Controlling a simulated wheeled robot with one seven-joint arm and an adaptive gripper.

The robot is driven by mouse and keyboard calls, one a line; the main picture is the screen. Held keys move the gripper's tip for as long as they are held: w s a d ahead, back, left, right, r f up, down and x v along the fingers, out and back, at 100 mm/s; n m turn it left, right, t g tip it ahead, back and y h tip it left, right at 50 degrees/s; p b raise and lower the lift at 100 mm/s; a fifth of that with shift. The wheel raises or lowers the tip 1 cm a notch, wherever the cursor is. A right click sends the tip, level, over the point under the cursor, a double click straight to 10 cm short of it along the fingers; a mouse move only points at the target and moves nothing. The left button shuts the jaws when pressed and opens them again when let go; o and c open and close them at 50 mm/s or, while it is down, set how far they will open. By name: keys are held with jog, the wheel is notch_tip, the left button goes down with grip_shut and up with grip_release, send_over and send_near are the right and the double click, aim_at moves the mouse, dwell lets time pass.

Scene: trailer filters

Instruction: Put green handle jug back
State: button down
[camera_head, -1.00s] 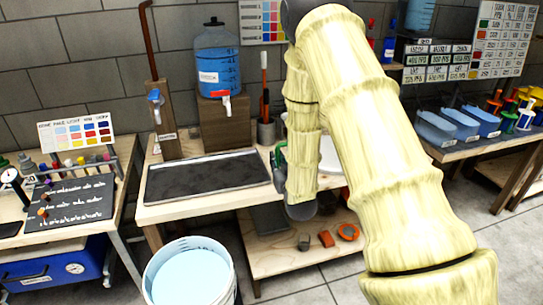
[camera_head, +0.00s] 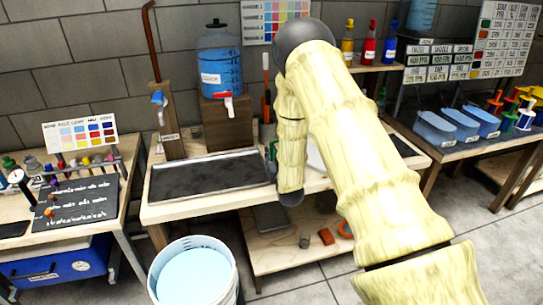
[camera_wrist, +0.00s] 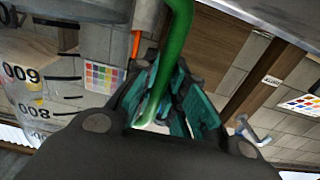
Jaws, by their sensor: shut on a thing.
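The green handle (camera_wrist: 178,42) of the jug runs between the teal fingers of my gripper (camera_wrist: 165,88) in the wrist view, and the fingers are closed around it. The clear jug wall (camera_wrist: 45,72) with dark scale marks and numbers fills the left of that view. In the head view my arm hides most of the gripper and jug. Only a small green patch (camera_head: 272,150) shows at the arm's left edge, above the back of the middle bench; I cannot tell if it is handle or finger. A pale round shape (camera_head: 315,157) shows just right of the arm.
The middle bench holds a dark tray (camera_head: 210,175), a blue water tank (camera_head: 219,62) on a wooden block and a pipe with a blue tap (camera_head: 158,98). A bucket (camera_head: 193,272) stands on the floor in front. Bottles stand on a shelf (camera_head: 375,66) behind my arm.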

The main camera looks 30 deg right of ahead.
jog(key=shift+f, duration=0.6)
jog(key=c, duration=1.5)
grip_release()
jog(key=shift+r, duration=0.15)
